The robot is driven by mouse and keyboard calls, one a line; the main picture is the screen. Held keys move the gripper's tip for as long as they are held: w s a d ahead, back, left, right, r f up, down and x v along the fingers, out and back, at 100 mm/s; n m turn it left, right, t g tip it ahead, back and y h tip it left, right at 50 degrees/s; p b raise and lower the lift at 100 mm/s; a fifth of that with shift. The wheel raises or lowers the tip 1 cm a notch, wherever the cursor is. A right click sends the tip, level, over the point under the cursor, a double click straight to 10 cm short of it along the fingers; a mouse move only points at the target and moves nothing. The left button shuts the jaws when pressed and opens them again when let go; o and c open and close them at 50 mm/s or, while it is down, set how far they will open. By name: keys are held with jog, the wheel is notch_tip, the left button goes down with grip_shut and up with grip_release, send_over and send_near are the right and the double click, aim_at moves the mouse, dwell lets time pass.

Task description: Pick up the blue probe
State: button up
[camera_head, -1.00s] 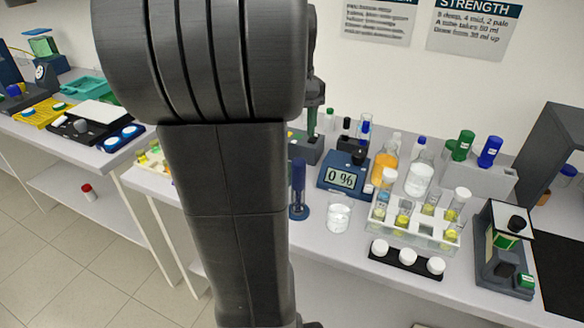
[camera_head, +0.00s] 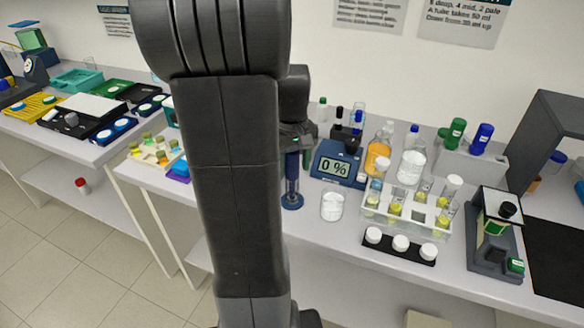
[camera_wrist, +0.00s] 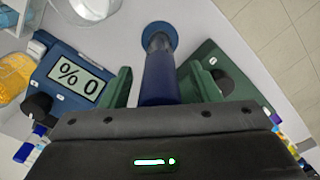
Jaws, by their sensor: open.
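The blue probe (camera_head: 292,172) stands upright on the bench in a round blue foot (camera_head: 292,202). In the wrist view its blue body (camera_wrist: 160,82) runs from below the palm to a clear lower part and the blue foot. My gripper (camera_head: 296,147) is above the bench around the upper part of the probe. In the wrist view the green fingers of my gripper (camera_wrist: 159,88) are apart, one on each side of the blue body, with gaps visible. The top of the probe is hidden by my gripper.
A blue meter reading 0 % (camera_head: 336,169) stands close right of the probe. A beaker of white stuff (camera_head: 332,208) is in front of it. A rack of tubes (camera_head: 405,212) and white-capped jars (camera_head: 400,243) are farther right. A dark green block (camera_wrist: 225,80) is near the right finger.

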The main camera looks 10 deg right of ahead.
jog(key=c, duration=0.9)
jog(key=shift+c, duration=0.2)
jog(key=shift+r, duration=0.15)
